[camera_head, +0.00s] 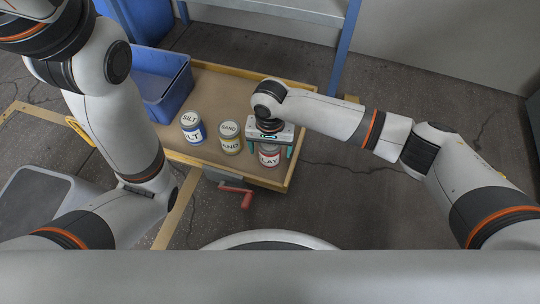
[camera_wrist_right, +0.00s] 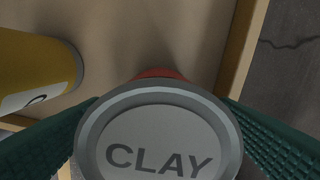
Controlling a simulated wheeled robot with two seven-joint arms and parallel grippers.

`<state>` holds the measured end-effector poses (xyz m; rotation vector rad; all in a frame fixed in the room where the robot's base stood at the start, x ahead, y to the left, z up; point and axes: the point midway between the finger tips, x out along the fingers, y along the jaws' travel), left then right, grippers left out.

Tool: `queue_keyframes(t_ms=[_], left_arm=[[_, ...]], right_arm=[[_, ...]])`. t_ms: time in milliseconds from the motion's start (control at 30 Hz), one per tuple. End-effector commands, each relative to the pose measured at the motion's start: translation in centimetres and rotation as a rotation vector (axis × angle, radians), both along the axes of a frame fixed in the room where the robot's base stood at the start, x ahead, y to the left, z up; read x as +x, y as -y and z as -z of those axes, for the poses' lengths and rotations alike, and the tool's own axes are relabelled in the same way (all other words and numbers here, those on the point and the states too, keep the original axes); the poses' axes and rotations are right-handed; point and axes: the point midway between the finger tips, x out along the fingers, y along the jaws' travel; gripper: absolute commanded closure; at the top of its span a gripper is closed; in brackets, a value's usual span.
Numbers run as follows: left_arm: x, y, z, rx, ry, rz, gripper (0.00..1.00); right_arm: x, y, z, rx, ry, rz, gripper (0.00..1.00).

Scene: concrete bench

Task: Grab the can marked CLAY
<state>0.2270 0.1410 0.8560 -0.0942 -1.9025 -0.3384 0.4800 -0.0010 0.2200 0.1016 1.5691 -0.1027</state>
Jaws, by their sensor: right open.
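The CLAY can (camera_head: 269,158) stands upright on the wooden bench top, with a red and white label and a grey lid. My right gripper (camera_head: 269,150) is over it, open, with one teal finger on each side. In the right wrist view the grey lid of the CLAY can (camera_wrist_right: 160,140) reads CLAY and lies between the two green fingers; I cannot tell whether they touch it. The SILT can (camera_head: 193,128), blue and white, and the SAND can (camera_head: 230,138), yellow and white, stand to its left. My left gripper is out of view.
A blue bin (camera_head: 163,90) stands at the back left of the bench top (camera_head: 225,88). The raised wooden rim (camera_head: 306,135) runs close to the right of the CLAY can. The SAND can is near on the left. A red crank handle (camera_head: 240,192) sticks out below the front edge.

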Motion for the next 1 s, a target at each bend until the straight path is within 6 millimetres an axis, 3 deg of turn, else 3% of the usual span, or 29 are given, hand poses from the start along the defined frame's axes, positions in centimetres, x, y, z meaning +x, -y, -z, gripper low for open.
queue_keyframes(t_ms=[300, 700, 1000], left_arm=[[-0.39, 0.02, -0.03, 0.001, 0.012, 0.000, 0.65], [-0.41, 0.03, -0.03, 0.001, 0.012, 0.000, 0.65], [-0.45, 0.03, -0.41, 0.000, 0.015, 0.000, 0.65]], right_arm=[[0.04, 0.01, 0.35, 0.000, 0.000, 0.001, 0.19], [0.08, -0.04, 0.26, 0.002, 0.001, 0.000, 0.81], [0.07, -0.06, -0.19, 0.002, 0.001, 0.000, 0.81]])
